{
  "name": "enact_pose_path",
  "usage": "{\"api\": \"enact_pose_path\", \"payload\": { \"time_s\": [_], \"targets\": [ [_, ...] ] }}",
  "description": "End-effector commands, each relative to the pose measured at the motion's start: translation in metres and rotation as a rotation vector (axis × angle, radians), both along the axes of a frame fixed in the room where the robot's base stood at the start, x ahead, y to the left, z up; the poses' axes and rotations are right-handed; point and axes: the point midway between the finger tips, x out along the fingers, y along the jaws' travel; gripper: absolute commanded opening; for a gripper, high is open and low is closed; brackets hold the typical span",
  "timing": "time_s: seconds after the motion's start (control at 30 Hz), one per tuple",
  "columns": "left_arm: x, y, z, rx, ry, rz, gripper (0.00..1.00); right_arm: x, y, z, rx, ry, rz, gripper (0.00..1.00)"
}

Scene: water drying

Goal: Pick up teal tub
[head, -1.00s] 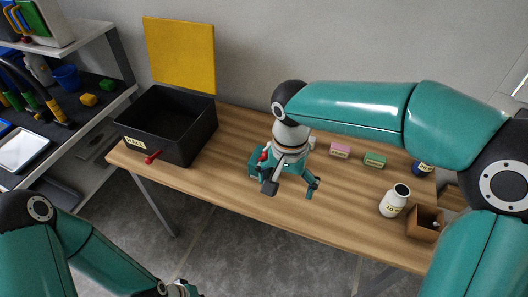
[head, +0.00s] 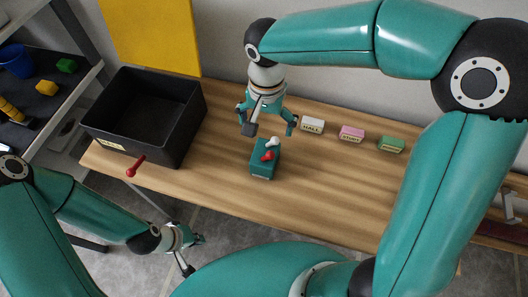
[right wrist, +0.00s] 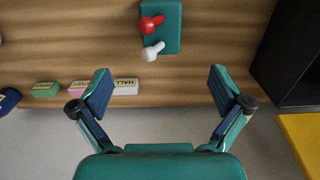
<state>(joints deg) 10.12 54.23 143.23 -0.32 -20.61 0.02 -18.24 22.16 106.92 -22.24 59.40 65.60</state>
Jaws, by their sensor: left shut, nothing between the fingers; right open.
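The teal tub (head: 264,164) stands on the wooden table, with a red knobbed piece and a white knobbed piece on its top. In the right wrist view the tub (right wrist: 172,38) lies beyond the fingertips, near the top edge. My right gripper (head: 269,128) is open and empty, just behind the tub and apart from it; its spread fingers also show in the wrist view (right wrist: 161,90). My left gripper (head: 190,250) is shut and empty, low in front of the table's front edge and far from the tub.
A white HALL block (head: 312,125), a pink block (head: 352,133) and a green block (head: 391,145) line the back edge. A yellow panel (head: 150,35) rises behind the bin.

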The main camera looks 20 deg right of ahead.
Motion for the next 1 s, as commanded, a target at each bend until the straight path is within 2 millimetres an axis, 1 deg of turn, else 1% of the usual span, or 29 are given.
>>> {"api": "enact_pose_path", "payload": {
  "time_s": [0.03, 0.1, 0.3, 0.4, 0.67, 0.8, 0.9, 1.0],
  "targets": [
    [0.0, 0.0, 0.0, 0.0, -0.001, 0.0, 0.0, -0.001, -0.001, -0.013, -0.003, 0.007, 0.0, 1.0],
    [0.0, 0.0, 0.001, 0.0, -0.001, 0.0, 0.0, -0.001, -0.001, -0.028, -0.003, 0.007, 0.0, 1.0],
    [0.001, 0.0, 0.002, 0.0, -0.001, 0.0, 0.0, 0.0, 0.001, -0.067, -0.002, 0.005, 0.002, 1.0],
    [0.001, 0.0, 0.002, 0.0, -0.001, 0.0, 0.0, 0.001, 0.002, -0.079, -0.001, 0.003, 0.005, 1.0],
    [0.001, 0.0, 0.006, 0.0, -0.001, 0.0, 0.0, 0.001, 0.003, -0.095, -0.001, 0.003, 0.008, 1.0],
    [0.001, 0.0, 0.013, 0.0, -0.001, 0.0, 0.0, 0.002, 0.004, -0.115, -0.001, 0.007, 0.009, 1.0],
    [0.001, 0.0, 0.013, 0.0, -0.002, 0.001, 0.0, 0.003, 0.004, -0.129, -0.001, 0.004, 0.008, 1.0],
    [0.001, 0.0, 0.014, 0.0, -0.001, 0.0, 0.0, 0.003, 0.005, -0.137, 0.0, 0.002, 0.009, 1.0]
  ]
}}
